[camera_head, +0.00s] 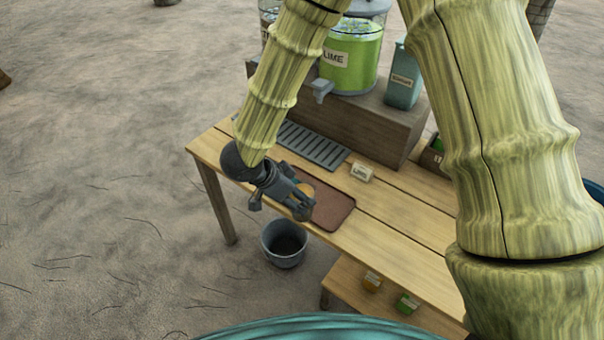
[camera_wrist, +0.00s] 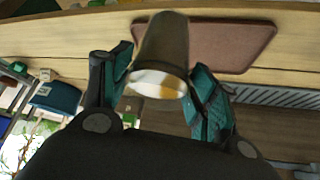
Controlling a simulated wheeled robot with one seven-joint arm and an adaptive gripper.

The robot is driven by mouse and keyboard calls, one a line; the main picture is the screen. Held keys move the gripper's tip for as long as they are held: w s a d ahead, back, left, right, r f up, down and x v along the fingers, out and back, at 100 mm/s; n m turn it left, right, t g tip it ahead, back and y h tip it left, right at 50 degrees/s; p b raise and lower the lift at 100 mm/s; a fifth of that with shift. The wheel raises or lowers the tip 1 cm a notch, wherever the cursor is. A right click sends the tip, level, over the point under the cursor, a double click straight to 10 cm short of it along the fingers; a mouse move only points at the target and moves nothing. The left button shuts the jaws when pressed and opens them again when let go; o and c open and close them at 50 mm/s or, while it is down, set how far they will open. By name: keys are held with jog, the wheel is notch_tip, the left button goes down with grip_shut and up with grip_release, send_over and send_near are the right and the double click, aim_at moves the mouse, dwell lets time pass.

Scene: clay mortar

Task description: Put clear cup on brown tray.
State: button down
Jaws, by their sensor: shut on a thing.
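The clear cup (camera_wrist: 162,48) is between my gripper's two fingers in the wrist view. It looks see-through and brownish, with a pale rim and a small amber patch inside. My gripper (camera_wrist: 163,75) is shut on it. In the head view, my gripper (camera_head: 304,198) is over the left part of the brown tray (camera_head: 333,213), and hides most of the cup. The tray lies flat on the wooden table near its front edge and also shows behind the cup in the wrist view (camera_wrist: 240,38). I cannot tell whether the cup touches the tray.
A grey drip grate (camera_head: 312,146) and a small label card (camera_head: 361,172) are beside the tray. Behind stand a green lime dispenser (camera_head: 352,62) and a teal carton (camera_head: 403,80). A grey bucket (camera_head: 268,236) stands below the table's front edge.

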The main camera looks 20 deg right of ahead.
jog(key=w+d+f+p, duration=0.1)
jog(key=w+f+p, duration=0.1)
jog(key=w, duration=0.4)
jog(key=w+d+f+p, duration=0.2)
jog(key=w, duration=0.3)
jog(key=shift+w+d+f, duration=0.25)
jog(key=shift+w+f, duration=0.1)
jog(key=shift+w, duration=0.05)
jog(key=shift+f, duration=0.15)
jog(key=shift+c, duration=2.1)
grip_release()
jog(key=b+v, duration=0.2)
jog(key=v, duration=1)
